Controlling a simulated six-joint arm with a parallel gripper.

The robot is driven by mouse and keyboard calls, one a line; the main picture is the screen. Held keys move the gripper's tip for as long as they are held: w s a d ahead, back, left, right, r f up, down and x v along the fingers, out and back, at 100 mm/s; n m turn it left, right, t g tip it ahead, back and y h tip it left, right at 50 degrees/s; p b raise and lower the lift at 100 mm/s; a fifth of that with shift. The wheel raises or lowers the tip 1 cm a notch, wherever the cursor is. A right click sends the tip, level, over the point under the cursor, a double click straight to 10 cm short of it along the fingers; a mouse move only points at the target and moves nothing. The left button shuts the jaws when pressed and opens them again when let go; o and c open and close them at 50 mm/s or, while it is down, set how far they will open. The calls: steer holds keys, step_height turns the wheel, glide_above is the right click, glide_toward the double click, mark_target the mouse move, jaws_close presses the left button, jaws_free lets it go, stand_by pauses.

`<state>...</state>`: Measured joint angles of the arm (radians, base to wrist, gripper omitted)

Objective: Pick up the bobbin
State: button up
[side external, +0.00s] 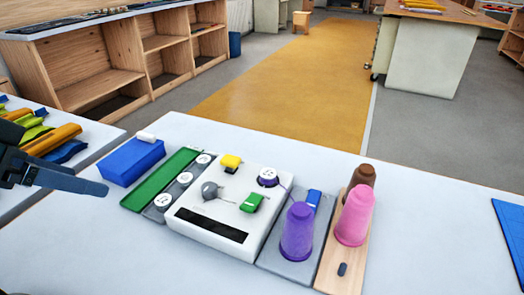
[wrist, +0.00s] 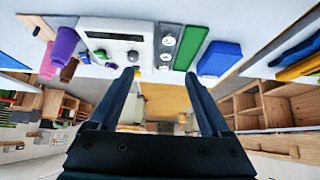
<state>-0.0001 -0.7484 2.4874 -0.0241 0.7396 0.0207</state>
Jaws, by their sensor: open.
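A small round disc with a white marked top and dark purple side, which looks like a bobbin (side external: 268,177), sits on the far right part of a white device (side external: 213,233). Three similar white-topped discs, one of them here (side external: 184,178), stand in a row on a grey strip left of the device. I cannot tell for certain which disc the task means. My gripper (wrist: 160,75) is open and empty in the wrist view. In the side view its dark finger (side external: 70,182) reaches in at the left edge, above the table and apart from the discs.
A green strip (side external: 158,180) and blue box (side external: 131,160) lie left of the discs. Purple (side external: 297,232), pink (side external: 354,217) and brown (side external: 361,175) cones stand at the right. The device also carries a grey knob (side external: 210,190), a yellow piece (side external: 230,161) and a green piece (side external: 252,202).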

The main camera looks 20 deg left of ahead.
steer(key=w+d+r+t+h, duration=0.1)
steer(key=w+d+r+t, duration=0.15)
steer(key=w, duration=0.35)
steer(key=w+d+r+t, duration=0.1)
steer(key=w+r+t, duration=0.1)
steer(key=w+r, duration=0.3)
steer(key=t, duration=0.2)
glide_above(265, 176)
steer(key=s+a, duration=0.3)
steer(key=a, duration=0.3)
step_height(265, 176, down, 8)
steer(key=d+f, duration=0.1)
steer(key=f, duration=0.2)
steer(key=s+d+f+m+g, duration=0.1)
steer(key=d+f, duration=0.1)
steer(key=f, duration=0.2)
steer(key=s+d+f+m+g+h, duration=0.1)
steer(key=f, duration=0.3)
steer(key=shift+d, duration=0.4)
steer(key=shift+w+d+f, duration=0.1)
steer(key=shift+d+f, duration=0.05)
steer(key=shift+x, duration=2.3)
jaws_close()
